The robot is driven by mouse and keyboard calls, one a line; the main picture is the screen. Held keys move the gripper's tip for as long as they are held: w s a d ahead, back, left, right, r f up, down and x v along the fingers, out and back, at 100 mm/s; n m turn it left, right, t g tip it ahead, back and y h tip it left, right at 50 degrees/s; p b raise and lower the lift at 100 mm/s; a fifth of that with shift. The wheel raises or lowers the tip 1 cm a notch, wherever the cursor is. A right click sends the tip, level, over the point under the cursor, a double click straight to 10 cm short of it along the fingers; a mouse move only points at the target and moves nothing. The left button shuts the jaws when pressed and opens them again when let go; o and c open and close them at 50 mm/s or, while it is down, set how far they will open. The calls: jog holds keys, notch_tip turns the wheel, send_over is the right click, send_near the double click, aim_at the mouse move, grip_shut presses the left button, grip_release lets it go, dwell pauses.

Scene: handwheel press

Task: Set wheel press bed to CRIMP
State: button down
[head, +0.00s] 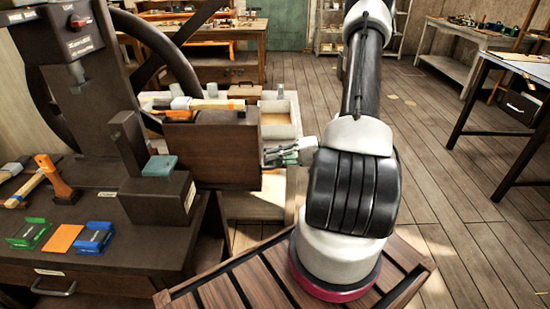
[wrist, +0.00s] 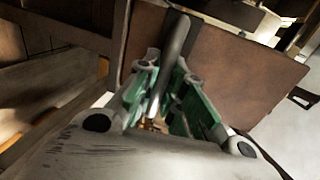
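The dark press (head: 85,95) with its large handwheel (head: 178,48) stands at the left. A dark block with a teal pad (head: 160,166) sits on its bench and bears a small label I cannot read. My gripper (head: 275,154) is at the right side of a dark brown box (head: 212,152) beside the press. In the wrist view, a grey bar (wrist: 176,42) runs between the green fingers of my gripper (wrist: 168,72), in front of a brown panel (wrist: 225,75). The fingers are close to the bar; whether they grip it is unclear. No CRIMP mark is readable.
Green, orange and blue items (head: 62,238) and a hammer (head: 40,182) lie on the left bench. A slatted wooden surface (head: 215,292) is at the bottom. A light tray (head: 278,118) stands behind the box. The floor at the right (head: 450,215) is clear.

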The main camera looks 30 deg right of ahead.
aim_at(222, 151)
jog(key=r+x, duration=0.1)
jog(key=x, duration=0.7)
jog(key=r+x, duration=0.2)
jog(key=x, duration=0.7)
jog(key=a+r+x, duration=0.1)
jog(key=r+x, duration=0.1)
jog(key=x, duration=0.7)
jog(key=shift+w+d+r, duration=0.1)
jog(key=shift+w, duration=0.15)
jog(key=shift+x, duration=0.85)
jog(key=shift+w+r, duration=0.1)
jog(key=shift+r, duration=0.1)
jog(key=c, duration=1.5)
grip_release()
jog(key=shift+w+a, duration=0.1)
jog(key=shift+a, duration=0.1)
jog(key=shift+c, duration=0.2)
jog(key=shift+o, duration=0.3)
jog(key=shift+d, duration=0.1)
jog(key=v, duration=1.2)
